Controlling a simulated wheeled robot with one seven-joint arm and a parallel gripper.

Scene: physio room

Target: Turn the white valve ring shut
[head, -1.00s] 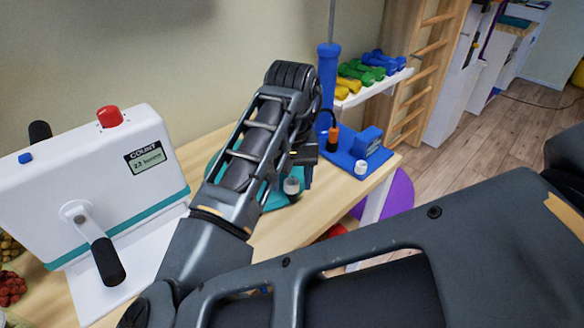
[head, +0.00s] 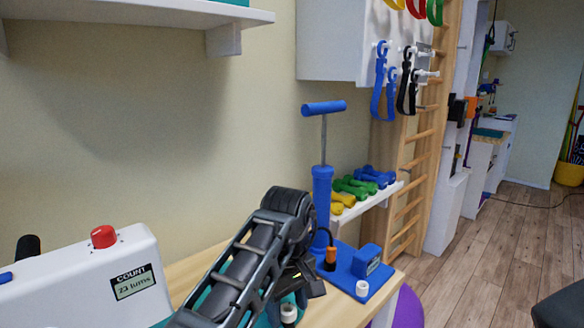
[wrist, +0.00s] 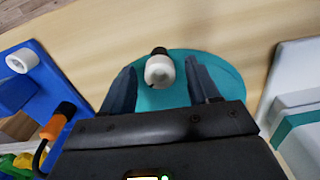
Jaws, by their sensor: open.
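The white valve ring (wrist: 159,71) sits on a black-tipped stem over a round teal base (wrist: 228,82) in the wrist view. The ring (head: 289,313) also shows low in the head view, beside my arm. My gripper (wrist: 161,80) is open, with one dark finger on each side of the ring in the wrist picture. I see small gaps between the fingers and the ring. Whether the fingertips are level with the ring is hard to tell. In the head view my gripper (head: 302,278) is partly hidden by my wrist.
A blue pump stand (head: 345,268) with an orange-banded plug (head: 330,259) and another white cap (head: 362,288) stands close to the right. A white counter machine (head: 85,285) stands left on the wooden table (head: 195,265). A dumbbell shelf (head: 372,202) is behind.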

